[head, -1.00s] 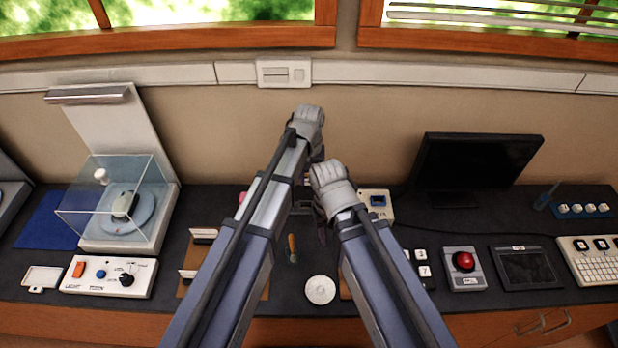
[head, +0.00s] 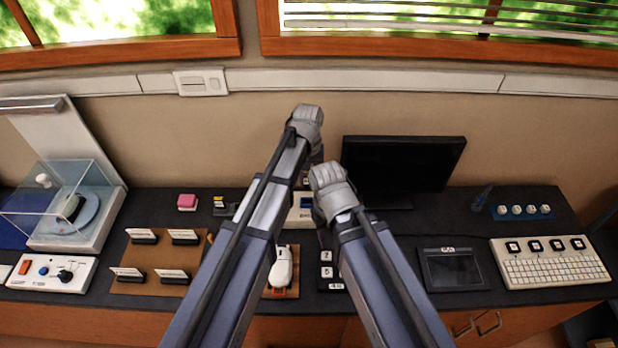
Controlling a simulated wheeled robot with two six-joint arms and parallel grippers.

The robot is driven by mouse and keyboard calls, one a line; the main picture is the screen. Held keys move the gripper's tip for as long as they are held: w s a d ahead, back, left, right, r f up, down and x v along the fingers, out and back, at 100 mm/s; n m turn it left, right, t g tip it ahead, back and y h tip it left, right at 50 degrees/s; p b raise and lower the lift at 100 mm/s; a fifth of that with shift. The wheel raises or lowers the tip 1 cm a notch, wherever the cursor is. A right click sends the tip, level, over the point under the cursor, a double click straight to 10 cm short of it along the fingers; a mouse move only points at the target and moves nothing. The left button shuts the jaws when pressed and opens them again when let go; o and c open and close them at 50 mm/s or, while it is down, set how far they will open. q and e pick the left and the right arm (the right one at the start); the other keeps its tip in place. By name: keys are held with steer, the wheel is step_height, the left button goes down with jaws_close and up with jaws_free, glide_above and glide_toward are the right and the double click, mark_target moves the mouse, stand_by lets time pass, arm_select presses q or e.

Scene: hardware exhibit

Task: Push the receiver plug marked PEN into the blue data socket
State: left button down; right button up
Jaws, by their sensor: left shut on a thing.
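A pale box with a blue socket (head: 305,201) stands on the dark desk, seen in the gap between my two forearms and partly covered by them. My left gripper (head: 309,178) is at the far side of that gap, above and behind the box in the picture. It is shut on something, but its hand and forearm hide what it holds. My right gripper (head: 320,215) is lower, at the right edge of the box. Its fingertips are mostly hidden, so its opening cannot be told. I cannot make out the PEN marking or a receiver plug anywhere.
A black monitor (head: 403,165) stands behind right. A white mouse (head: 281,267) lies in front of the box. Left are a pink block (head: 187,201), a small yellow-labelled item (head: 219,203) and a brown board (head: 150,285) with card holders. A dark tablet (head: 452,268) and keyboard (head: 553,265) lie right.

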mark_target(308, 187)
arm_select(q)
steer(key=shift+a+f, duration=0.15)
steer(key=shift+a, duration=0.05)
steer(key=shift+d+f+b, duration=0.1)
steer(key=shift+f+b, duration=0.3)
steer(key=shift+b, duration=0.15)
step_height(308, 187, down, 5)
steer(key=b, duration=0.5)
steer(key=shift+f, duration=0.15)
arm_select(e)
step_height(308, 187, down, 6)
steer(key=shift+a+f, duration=0.15)
steer(key=shift+f, duration=0.05)
arm_select(q)
steer(key=shift+f+b, duration=1)
steer(key=shift+b, duration=0.1)
arm_select(e)
steer(key=shift+f, duration=0.95)
arm_select(q)
jaws_free()
stand_by(0.5)
steer(key=shift+r, duration=0.15)
arm_select(e)
steer(key=shift+r, duration=0.1)
arm_select(q)
steer(key=shift+r+p, duration=3.45)
steer(key=shift+p, duration=0.1)
arm_select(e)
step_height(308, 187, up, 7)
